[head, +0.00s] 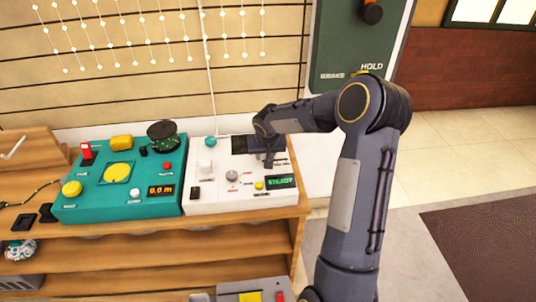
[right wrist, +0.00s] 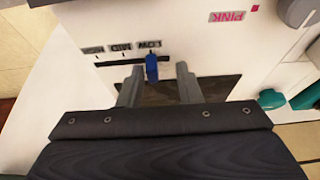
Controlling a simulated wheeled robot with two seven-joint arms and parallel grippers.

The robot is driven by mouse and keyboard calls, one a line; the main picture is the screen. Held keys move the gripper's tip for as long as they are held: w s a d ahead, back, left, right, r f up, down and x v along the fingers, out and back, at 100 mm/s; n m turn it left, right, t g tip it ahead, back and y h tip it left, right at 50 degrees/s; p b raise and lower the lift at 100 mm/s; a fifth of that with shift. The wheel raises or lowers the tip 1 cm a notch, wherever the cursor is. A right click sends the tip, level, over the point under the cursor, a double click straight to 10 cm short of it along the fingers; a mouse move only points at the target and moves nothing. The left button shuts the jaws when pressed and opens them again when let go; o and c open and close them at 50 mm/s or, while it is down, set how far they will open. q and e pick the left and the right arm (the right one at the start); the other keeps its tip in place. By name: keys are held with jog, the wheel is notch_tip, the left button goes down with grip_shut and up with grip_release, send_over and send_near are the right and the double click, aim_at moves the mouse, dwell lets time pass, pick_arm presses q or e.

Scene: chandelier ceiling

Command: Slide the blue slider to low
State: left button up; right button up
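The blue slider (right wrist: 151,68) stands in a dark slot on the white panel (right wrist: 75,100) in the right wrist view. It is beside the upside-down LOW label (right wrist: 149,44), with the MID label (right wrist: 120,47) and HIGH label (right wrist: 92,49) further left. My right gripper (right wrist: 157,72) is open, one finger on each side of the slider, with a visible gap to each finger. In the head view, my right gripper (head: 270,158) is over the back right of the white console (head: 215,207) and hides the slider. My left gripper is not in view.
A teal console (head: 120,205) with buttons and a dark round knob (head: 162,133) stands left of the white console on a wooden shelf unit (head: 150,240). A pink-labelled spot (right wrist: 227,16) and a teal knob (right wrist: 272,98) show near my right gripper.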

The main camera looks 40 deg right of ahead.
jog(key=shift+d, duration=0.1)
jog(key=shift+s+r, duration=0.1)
jog(key=shift+r, duration=0.1)
jog(key=v, duration=0.7)
jog(key=shift+r+p, duration=0.15)
jog(key=shift+p, duration=0.3)
